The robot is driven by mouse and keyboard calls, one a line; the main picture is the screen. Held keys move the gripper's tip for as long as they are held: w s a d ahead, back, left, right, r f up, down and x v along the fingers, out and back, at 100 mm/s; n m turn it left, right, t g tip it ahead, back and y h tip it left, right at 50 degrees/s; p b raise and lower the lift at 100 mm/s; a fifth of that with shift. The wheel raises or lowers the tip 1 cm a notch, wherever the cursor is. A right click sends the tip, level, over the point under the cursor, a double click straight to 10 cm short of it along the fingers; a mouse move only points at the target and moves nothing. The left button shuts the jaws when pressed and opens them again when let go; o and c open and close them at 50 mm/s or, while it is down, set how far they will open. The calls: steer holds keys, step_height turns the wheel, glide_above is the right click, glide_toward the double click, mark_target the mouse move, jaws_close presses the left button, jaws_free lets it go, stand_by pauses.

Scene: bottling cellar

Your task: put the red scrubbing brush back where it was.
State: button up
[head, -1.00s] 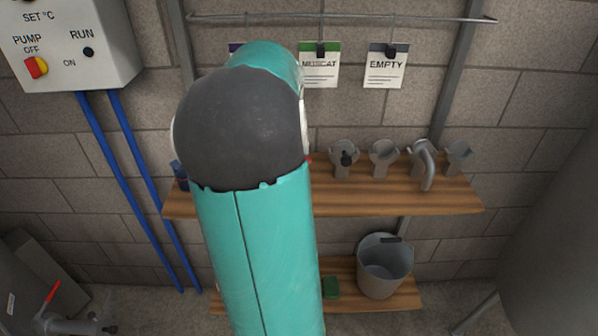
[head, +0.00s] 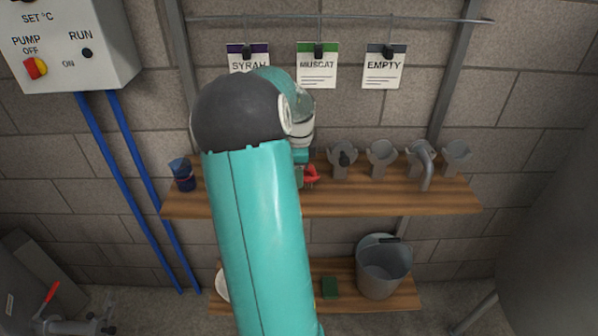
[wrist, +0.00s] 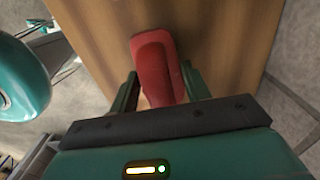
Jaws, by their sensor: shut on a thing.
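The red scrubbing brush (wrist: 157,62) is between the two fingers of my gripper (wrist: 160,82) in the wrist view, with the wooden shelf board behind it. My gripper is shut on it. In the head view a small red part of the brush (head: 312,174) shows just right of my arm, over the upper wooden shelf (head: 390,200). My arm hides most of the gripper there. I cannot tell whether the brush touches the shelf.
Several grey holders (head: 381,158) line the right of the upper shelf, one with a bent pipe (head: 427,172). A blue item (head: 182,175) stands at its left end. Below are a bucket (head: 383,270) and a green block (head: 330,288). Tags, including SYRAH (head: 248,62), hang above.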

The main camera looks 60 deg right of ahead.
steer(key=shift+f, duration=0.1)
steer(key=o, duration=0.9)
steer(key=shift+o, duration=0.2)
step_height(320, 180, up, 12)
steer(key=shift+r, duration=0.15)
